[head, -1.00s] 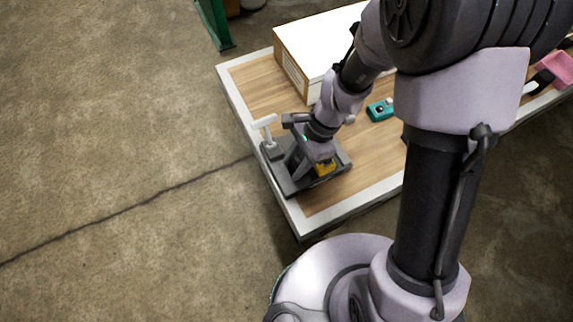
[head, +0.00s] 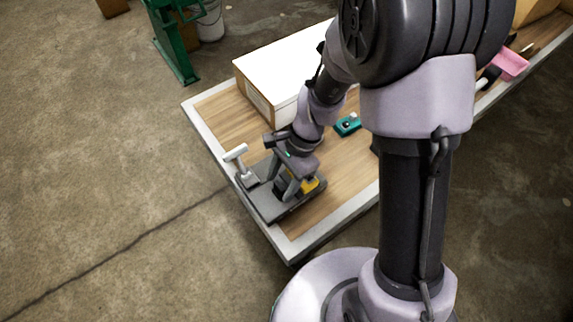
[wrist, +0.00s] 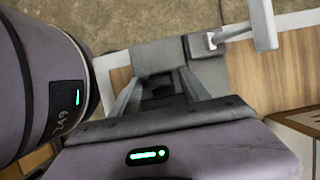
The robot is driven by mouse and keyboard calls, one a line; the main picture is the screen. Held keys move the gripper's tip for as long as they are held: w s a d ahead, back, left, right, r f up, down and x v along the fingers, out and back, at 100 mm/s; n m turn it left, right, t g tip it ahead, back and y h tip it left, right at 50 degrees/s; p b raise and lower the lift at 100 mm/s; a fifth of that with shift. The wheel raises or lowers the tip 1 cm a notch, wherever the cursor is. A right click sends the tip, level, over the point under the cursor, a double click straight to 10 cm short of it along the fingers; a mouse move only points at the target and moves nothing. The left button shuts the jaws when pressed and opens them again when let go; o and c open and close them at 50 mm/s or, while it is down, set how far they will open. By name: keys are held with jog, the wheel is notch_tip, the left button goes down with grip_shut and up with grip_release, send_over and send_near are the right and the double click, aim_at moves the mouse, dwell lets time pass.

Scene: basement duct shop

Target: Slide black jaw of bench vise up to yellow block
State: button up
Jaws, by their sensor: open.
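The bench vise stands at the near left corner of the table, on a dark grey base plate (head: 268,209). Its light grey T-shaped handle (head: 236,153) is at the left end and also shows at the top of the wrist view (wrist: 263,25). The yellow block (head: 311,184) sits at the right part of the vise, partly covered by my gripper. My gripper (head: 283,190) points down at the vise, left of the yellow block. In the wrist view its fingers (wrist: 160,95) are apart, with the black jaw (wrist: 160,86) showing between them. Contact cannot be told. The yellow block is hidden there.
A white-topped box (head: 285,65) stands on the wooden table (head: 340,180) behind my arm. A small teal device (head: 347,124) lies right of the arm. A pink object (head: 511,63) is at the far right. A green stand (head: 172,40) is on the floor behind.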

jog(key=p+v, duration=0.5)
jog(key=v, duration=1.1)
jog(key=shift+p, duration=0.3)
jog(key=shift+r, duration=0.15)
jog(key=s+d+r+n+t+h+b, duration=0.1)
jog(key=s+d+r+n+t+b, duration=0.4)
jog(key=s, duration=0.7)
notch_tip(320, 180, up, 4)
jog(key=n+t+b, duration=0.1)
jog(key=t+b, duration=0.1)
jog(key=t, duration=0.1)
jog(key=shift+s+f+n+h+b, duration=0.2)
jog(key=shift+n+h+b, duration=0.1)
jog(key=shift+n+h, duration=0.1)
jog(key=shift+d, duration=0.1)
jog(key=shift+c, duration=0.4)
